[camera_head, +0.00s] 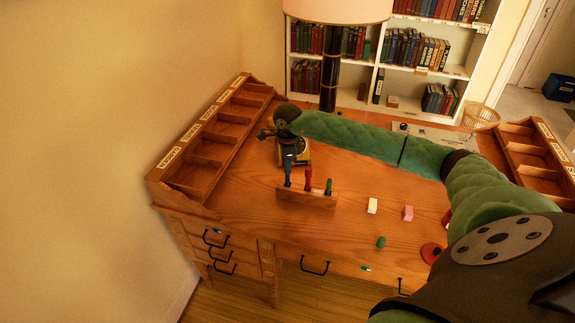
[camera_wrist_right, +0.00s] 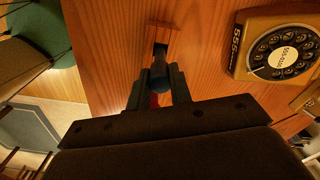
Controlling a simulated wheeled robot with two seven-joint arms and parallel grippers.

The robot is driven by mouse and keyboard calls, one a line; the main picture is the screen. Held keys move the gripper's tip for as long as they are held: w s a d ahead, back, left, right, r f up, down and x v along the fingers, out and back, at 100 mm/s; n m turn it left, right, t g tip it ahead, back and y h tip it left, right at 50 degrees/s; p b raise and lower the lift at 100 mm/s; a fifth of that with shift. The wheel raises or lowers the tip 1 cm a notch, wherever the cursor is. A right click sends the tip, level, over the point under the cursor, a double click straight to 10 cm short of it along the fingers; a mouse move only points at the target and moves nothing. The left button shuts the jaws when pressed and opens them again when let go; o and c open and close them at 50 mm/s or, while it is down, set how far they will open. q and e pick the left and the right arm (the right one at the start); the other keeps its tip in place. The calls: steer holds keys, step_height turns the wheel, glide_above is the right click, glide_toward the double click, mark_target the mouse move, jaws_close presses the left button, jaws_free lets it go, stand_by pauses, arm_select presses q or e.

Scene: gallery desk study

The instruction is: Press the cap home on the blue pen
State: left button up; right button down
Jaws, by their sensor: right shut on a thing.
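The blue pen (camera_head: 288,180) stands upright at the left end of a small wooden pen holder (camera_head: 306,198). My right gripper (camera_head: 288,156) is directly above it, pointing down, at its upper end. In the right wrist view my right gripper (camera_wrist_right: 158,84) is shut on a dark cylindrical piece, which looks like the pen's cap (camera_wrist_right: 159,72). The fingers hide much of the cap and the pen's top, so I cannot tell how far the cap sits on the pen. My left gripper is not in view.
A red pen (camera_head: 308,179) and a green pen (camera_head: 328,187) stand beside the blue one. A rotary telephone (camera_wrist_right: 275,50) is close by. White (camera_head: 372,205) and pink (camera_head: 408,213) blocks lie to the right. A pigeonhole rack (camera_head: 205,150) lines the desk's left edge.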

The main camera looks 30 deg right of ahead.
steer(key=c, duration=0.7)
jaws_free()
steer(key=shift+r, duration=0.2)
steer(key=shift+r+p, duration=0.55)
steer(key=shift+r, duration=2.8)
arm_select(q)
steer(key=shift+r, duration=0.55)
arm_select(e)
steer(key=shift+c, duration=0.2)
jaws_close()
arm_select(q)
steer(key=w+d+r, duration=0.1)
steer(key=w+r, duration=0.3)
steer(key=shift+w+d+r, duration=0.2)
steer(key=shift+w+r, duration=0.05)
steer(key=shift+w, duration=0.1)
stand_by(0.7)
